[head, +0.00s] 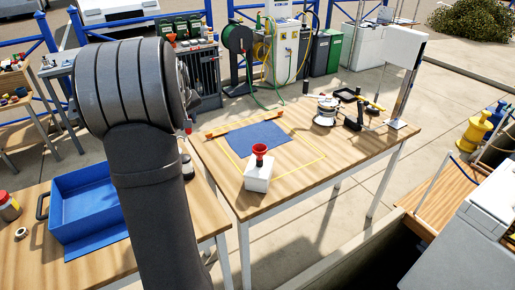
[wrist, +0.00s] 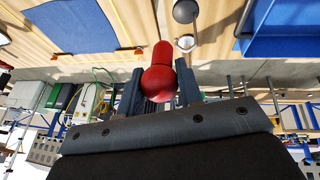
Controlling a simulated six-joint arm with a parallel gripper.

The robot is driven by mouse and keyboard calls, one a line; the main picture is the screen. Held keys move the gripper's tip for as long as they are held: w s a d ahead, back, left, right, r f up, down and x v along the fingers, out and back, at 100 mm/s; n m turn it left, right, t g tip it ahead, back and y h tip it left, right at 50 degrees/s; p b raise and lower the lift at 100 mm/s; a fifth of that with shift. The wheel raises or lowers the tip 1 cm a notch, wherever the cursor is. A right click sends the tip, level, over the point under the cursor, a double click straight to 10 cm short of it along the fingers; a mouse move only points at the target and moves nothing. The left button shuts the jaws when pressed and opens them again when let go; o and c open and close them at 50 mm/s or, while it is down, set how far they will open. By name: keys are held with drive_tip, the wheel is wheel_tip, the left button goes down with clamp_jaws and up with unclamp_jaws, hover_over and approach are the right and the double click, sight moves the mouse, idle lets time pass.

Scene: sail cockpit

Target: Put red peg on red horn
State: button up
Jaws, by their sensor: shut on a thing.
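The red peg (wrist: 161,68), with a rounded bulb and a narrower shaft, is between the two dark fingers of my gripper (wrist: 159,86) in the wrist view. The gripper is shut on it. The horn is not clearly visible in the wrist view.
A blue tray (head: 87,207) is on the left-hand table.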

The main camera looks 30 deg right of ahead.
drive_tip(key=s+d+r+m+g+h, duration=0.15)
drive_tip(key=s+d+m, duration=0.25)
drive_tip(key=s+d, duration=0.75)
drive_tip(key=s+d+r+m+h, duration=0.1)
drive_tip(key=s+d+r+m, duration=0.25)
drive_tip(key=s+d, duration=0.85)
drive_tip(key=w+a+f, duration=0.1)
drive_tip(key=w+f, duration=0.1)
drive_tip(key=w, duration=0.2)
drive_tip(key=w+f, duration=0.2)
drive_tip(key=w, duration=0.1)
drive_tip(key=w+a+f, duration=0.1)
drive_tip(key=w+f, duration=0.2)
drive_tip(key=w, duration=0.1)
drive_tip(key=shift+w+a, duration=0.3)
drive_tip(key=shift+a, duration=0.05)
hover_over(260, 147)
drive_tip(key=shift+f, duration=2.1)
drive_tip(key=shift+f, duration=0.15)
drive_tip(key=o, duration=1)
drive_tip(key=shift+c, duration=0.2)
